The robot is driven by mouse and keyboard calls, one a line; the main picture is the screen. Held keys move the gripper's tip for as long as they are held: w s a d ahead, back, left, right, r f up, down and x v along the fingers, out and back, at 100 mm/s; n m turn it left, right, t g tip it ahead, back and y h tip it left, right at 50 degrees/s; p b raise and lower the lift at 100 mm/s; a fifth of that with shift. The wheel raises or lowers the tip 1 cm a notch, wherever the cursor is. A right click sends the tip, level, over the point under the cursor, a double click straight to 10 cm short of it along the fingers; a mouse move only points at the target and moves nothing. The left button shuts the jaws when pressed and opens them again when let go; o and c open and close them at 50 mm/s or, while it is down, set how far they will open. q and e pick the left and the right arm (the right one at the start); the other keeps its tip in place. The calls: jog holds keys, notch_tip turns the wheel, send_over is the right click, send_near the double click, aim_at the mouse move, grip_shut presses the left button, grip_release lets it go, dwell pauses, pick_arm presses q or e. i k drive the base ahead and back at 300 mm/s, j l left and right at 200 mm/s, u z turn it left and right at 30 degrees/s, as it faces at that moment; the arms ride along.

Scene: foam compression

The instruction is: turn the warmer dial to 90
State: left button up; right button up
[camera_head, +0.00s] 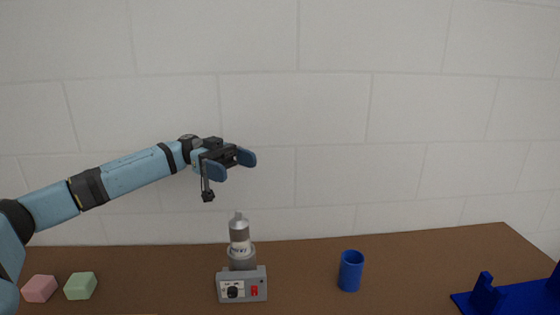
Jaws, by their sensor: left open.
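The warmer (258,287) is a grey box on the brown table, with a black dial (232,292) on a pale plate on its front left. A small red part (254,291) sits to the right of the dial. The number that the dial points to is too small to read. A silver bottle-like thing (239,240) with a narrow top stands upright at the warmer, on or just behind it. My left gripper (232,164) is open and empty, in the air well above the warmer and apart from it. My right gripper is not in view.
A pink block (40,289) and a green block (81,286) lie at the left of the table. A blue cup (350,271) stands right of the warmer. A dark blue fixture (515,298) is at the far right. A pale block wall (420,120) rises behind.

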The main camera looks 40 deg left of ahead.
aim_at(232, 292)
jog(key=k+l, duration=0.55)
jog(key=l, duration=0.2)
jog(key=k+l, duration=0.6)
jog(key=l, duration=0.1)
